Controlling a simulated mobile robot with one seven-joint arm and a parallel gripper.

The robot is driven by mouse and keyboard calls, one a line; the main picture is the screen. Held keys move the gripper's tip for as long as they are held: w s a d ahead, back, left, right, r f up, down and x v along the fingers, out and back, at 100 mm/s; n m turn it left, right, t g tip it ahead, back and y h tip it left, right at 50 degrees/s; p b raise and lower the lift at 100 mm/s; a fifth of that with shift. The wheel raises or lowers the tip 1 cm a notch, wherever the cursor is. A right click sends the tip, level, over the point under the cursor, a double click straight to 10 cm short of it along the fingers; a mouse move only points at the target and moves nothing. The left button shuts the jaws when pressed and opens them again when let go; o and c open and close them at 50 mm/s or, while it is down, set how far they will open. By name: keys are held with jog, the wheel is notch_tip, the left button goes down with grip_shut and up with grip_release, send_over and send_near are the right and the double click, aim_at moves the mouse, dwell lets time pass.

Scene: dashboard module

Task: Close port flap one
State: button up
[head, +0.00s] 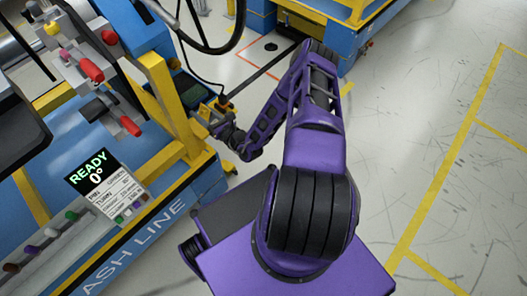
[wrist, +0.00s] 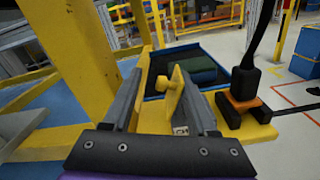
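In the wrist view a small yellow flap (wrist: 172,104) with a round yellow knob (wrist: 177,78) stands raised on a yellow ledge (wrist: 153,112). A small port (wrist: 181,130) with a pale socket shows beside its foot. My gripper (wrist: 162,82) is open, with one grey finger on each side of the flap. I cannot tell whether the right finger touches it. In the head view my gripper (head: 216,122) is at the yellow ledge on the right end of the blue station; the flap is too small to make out there.
A black plug with a cable (wrist: 246,82) stands on an orange and black base right of the flap. A dark tray (wrist: 195,68) lies behind it. A yellow post (wrist: 88,60) rises close on the left. The station's display (head: 92,172) reads READY 0°. Open floor lies to the right.

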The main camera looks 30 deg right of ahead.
jog(key=shift+a+r+n, duration=0.1)
jog(key=shift+a+n, duration=0.35)
jog(key=shift+n, duration=0.25)
jog(key=s+d+f+n+g+y+p, duration=0.1)
jog(key=s+n+g+y, duration=0.35)
jog(key=s, duration=0.65)
jog(key=s+d+n+g+y+p, duration=0.1)
jog(key=s+n+g+y+p, duration=0.1)
jog(key=s+n+g, duration=0.65)
jog(key=s+d+r+n+g+h, duration=0.1)
jog(key=s+d+n+g+h, duration=0.2)
jog(key=s+d+n, duration=0.2)
jog(key=shift+s+d, duration=0.55)
jog(key=shift+d, duration=0.55)
jog(key=shift+r, duration=0.1)
jog(key=shift+a, duration=0.1)
